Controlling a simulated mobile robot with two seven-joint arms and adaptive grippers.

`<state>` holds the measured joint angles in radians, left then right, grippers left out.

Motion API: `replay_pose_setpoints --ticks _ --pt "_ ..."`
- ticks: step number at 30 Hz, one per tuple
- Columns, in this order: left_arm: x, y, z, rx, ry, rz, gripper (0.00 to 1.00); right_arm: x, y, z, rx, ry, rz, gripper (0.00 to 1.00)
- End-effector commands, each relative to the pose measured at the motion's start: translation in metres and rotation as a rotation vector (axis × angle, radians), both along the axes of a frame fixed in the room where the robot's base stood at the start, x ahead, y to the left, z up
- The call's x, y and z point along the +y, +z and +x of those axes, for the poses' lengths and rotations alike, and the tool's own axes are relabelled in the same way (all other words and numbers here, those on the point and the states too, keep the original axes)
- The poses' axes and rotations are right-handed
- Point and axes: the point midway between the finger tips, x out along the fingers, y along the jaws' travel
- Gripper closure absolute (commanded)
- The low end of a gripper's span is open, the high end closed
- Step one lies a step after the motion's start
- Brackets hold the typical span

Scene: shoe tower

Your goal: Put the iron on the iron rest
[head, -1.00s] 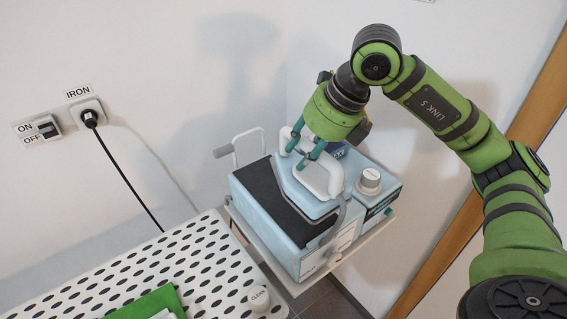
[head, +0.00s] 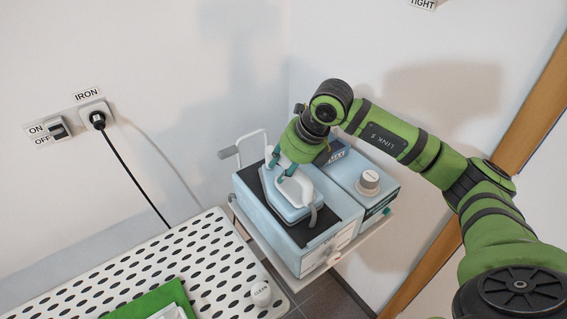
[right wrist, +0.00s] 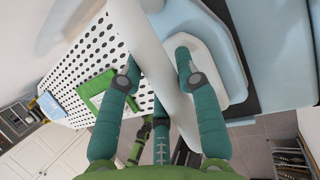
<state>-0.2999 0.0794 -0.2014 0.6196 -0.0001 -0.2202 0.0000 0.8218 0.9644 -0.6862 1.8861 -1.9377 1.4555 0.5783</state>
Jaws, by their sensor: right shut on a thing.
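The iron (head: 296,208), light blue with a white handle, is over the dark pad of the iron rest (head: 318,232) on top of the light-blue station. I cannot tell whether its sole touches the pad. My right gripper (head: 282,170) comes down from above and is shut on the iron's white handle. In the right wrist view, the fingers (right wrist: 155,75) are around the white handle (right wrist: 168,62), with the iron's light-blue body (right wrist: 190,20) beyond it. The iron covers much of the pad. My left gripper does not show in the head view.
A knob (head: 369,180) stands on the station, right of the iron. A plug (head: 97,119) and ON/OFF switch (head: 57,129) are on the wall.

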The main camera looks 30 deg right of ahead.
Motion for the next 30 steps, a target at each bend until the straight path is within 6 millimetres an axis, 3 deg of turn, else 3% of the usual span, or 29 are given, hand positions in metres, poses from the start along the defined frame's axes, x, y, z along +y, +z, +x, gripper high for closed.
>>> replay_pose_setpoints --ticks 8,9,10,23,30 --pt "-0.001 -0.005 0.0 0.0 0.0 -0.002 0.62 0.0 -0.001 0.001 -0.008 0.0 0.003 0.93" --pt "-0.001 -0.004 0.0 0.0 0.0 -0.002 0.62 0.0 -0.002 0.0 0.0 0.0 0.0 0.54" --pt "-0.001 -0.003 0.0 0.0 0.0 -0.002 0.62 0.0 -0.002 0.0 0.0 0.0 0.0 0.43" --pt "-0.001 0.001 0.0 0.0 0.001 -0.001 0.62 0.0 0.003 0.0 -0.001 0.0 0.0 0.43" --pt "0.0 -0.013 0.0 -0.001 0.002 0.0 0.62 -0.011 0.04 -0.014 -0.008 -0.002 -0.001 0.43"
